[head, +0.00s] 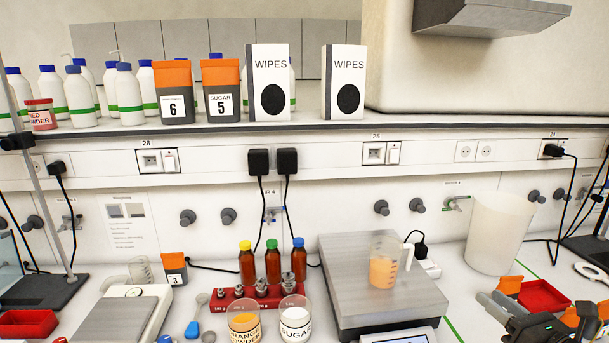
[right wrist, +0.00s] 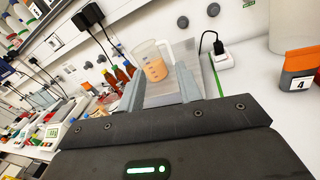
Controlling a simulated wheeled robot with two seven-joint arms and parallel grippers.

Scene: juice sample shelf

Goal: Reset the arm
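My right gripper (head: 493,303) is at the lower right of the head view, over the bench. In the right wrist view its two grey fingers (right wrist: 160,76) stand apart with nothing between them, so it is open and empty. A clear beaker (head: 383,262) with orange liquid stands upright on the grey scale (head: 350,285), apart from the gripper. The beaker (right wrist: 155,65) shows beyond the fingers in the right wrist view. My left gripper is in neither view.
An open red box (head: 543,296) is close to my right gripper. A white bin (head: 500,232) stands behind it. A shelf (head: 330,126) runs above.

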